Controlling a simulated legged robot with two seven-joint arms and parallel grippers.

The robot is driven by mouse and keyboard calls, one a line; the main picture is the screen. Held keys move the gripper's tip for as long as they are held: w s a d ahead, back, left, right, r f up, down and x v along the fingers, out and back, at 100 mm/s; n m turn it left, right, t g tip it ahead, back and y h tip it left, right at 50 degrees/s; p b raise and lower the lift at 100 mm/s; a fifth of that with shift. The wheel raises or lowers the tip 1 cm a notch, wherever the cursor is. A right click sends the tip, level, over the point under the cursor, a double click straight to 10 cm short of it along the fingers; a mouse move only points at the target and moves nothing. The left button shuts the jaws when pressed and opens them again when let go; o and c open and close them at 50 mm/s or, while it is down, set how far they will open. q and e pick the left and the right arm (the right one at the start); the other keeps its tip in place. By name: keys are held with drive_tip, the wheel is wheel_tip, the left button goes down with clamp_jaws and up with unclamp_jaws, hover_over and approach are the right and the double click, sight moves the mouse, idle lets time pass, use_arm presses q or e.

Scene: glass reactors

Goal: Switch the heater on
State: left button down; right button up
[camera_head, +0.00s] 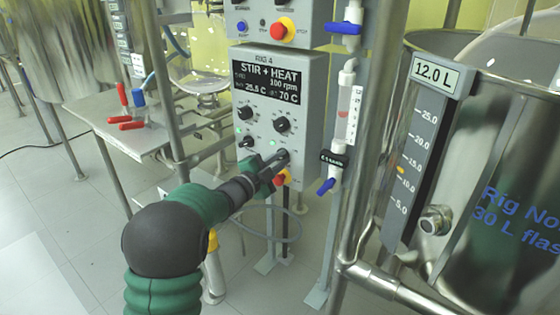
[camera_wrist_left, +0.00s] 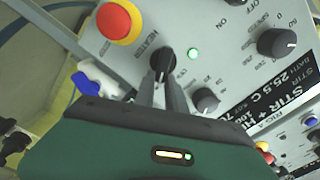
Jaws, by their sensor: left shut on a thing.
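The grey control box (camera_head: 313,125) has a dark display (camera_head: 266,78) reading "STIR + HEAT", 100 rpm, 25.5 C and 70 C. The black heater switch (camera_head: 283,155) is at its lower right. In the left wrist view the heater switch (camera_wrist_left: 163,58) sits beside the "HEATER" label, with a lit green lamp (camera_wrist_left: 193,53) next to it. My left gripper (camera_head: 277,162) reaches up to the box from the lower left. In the wrist view its fingers (camera_wrist_left: 162,78) are shut on the heater switch and hide part of it. My right gripper is not in view.
A red button on a yellow base (camera_head: 281,178) sits just below the switch; it also shows in the wrist view (camera_wrist_left: 119,22). Other knobs (camera_head: 282,125) are close above. A blue-handled valve (camera_head: 326,186) and steel post stand right. A small table (camera_head: 150,140) stands left.

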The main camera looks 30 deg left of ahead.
use_arm(q)
drive_tip(key=c, duration=1.4)
unclamp_jaws()
drive_tip(key=shift+d+f, duration=0.1)
drive_tip(key=shift+f, duration=0.05)
drive_tip(key=s+p, duration=0.1)
drive_tip(key=s, duration=0.4)
drive_tip(key=s+a+p, duration=0.1)
drive_tip(key=s+p, duration=0.1)
drive_tip(key=s, duration=0.4)
drive_tip(key=s+p, duration=0.1)
drive_tip(key=s, duration=0.4)
drive_tip(key=shift+s+a+p, duration=0.2)
drive_tip(key=shift+s+p, duration=0.2)
